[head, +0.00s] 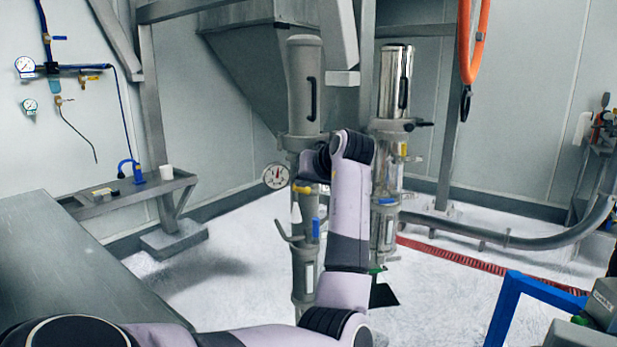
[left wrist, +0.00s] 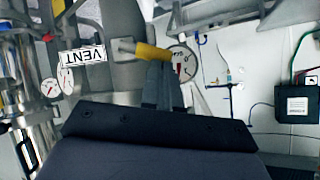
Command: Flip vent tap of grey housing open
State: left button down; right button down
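The grey housing (head: 301,88) stands upright in the middle of the head view, with a dark handle on its side and a round gauge (head: 276,176) lower down. My left arm reaches up in front of it, and its wrist is beside the housing's lower part. In the left wrist view the yellow tap handle (left wrist: 152,51) lies crosswise at the tips of my left gripper (left wrist: 162,72), beside an upside-down VENT label (left wrist: 83,56). The gripper's fingers are close together and look shut. I cannot tell whether they touch the handle. My right gripper is not in view.
A shiny steel housing (head: 395,85) stands just right of the grey one. A bench (head: 130,198) with a blue tool and white cup is at the left wall. An orange hose (head: 471,45) hangs at the upper right. A blue frame (head: 510,300) is at the lower right.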

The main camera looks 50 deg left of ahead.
pick_arm(q)
jog(key=shift+s+a+f+n+t+h, duration=0.1)
jog(key=shift+s+f+n+t+h, duration=0.15)
jog(key=shift+s+f+n+t, duration=0.25)
jog(key=shift+s+a+f+n+t+h, duration=0.15)
jog(key=shift+f+n+t+h, duration=0.15)
jog(key=shift+n+t, duration=0.35)
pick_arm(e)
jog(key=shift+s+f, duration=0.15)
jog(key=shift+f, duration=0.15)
